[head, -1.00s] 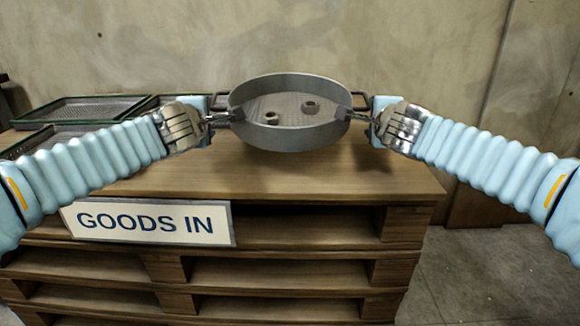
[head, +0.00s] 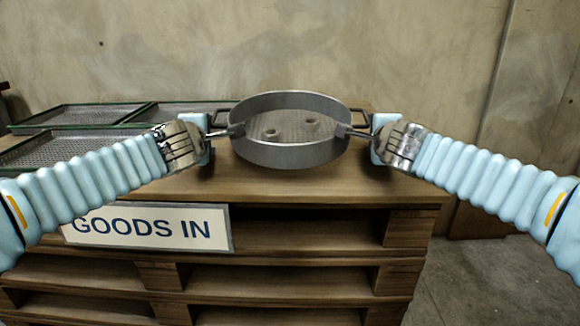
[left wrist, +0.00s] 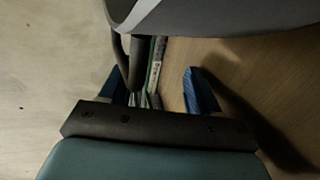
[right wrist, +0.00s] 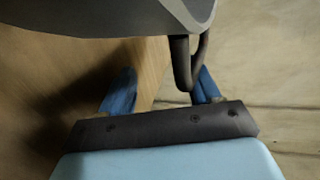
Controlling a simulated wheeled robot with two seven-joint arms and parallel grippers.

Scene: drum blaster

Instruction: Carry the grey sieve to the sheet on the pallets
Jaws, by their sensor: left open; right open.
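The round grey sieve (head: 290,155) is level at the middle of the head view, with two small grey-brown pieces (head: 270,133) on its mesh. It sits on or just above the brown sheet (head: 290,189) on top of the pallets (head: 270,277); a small gap cannot be ruled out. My left gripper (head: 230,131) is open at the sieve's left handle, which shows between the blue fingers in the left wrist view (left wrist: 132,65). My right gripper (head: 352,131) is open at the right handle, which lies near one finger in the right wrist view (right wrist: 182,65).
Dark green-rimmed mesh trays (head: 75,118) lie at the left, behind my left arm. A GOODS IN sign (head: 148,227) hangs on the pallet front. A bare wall (head: 300,50) stands behind. Bare sheet shows in front of the sieve.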

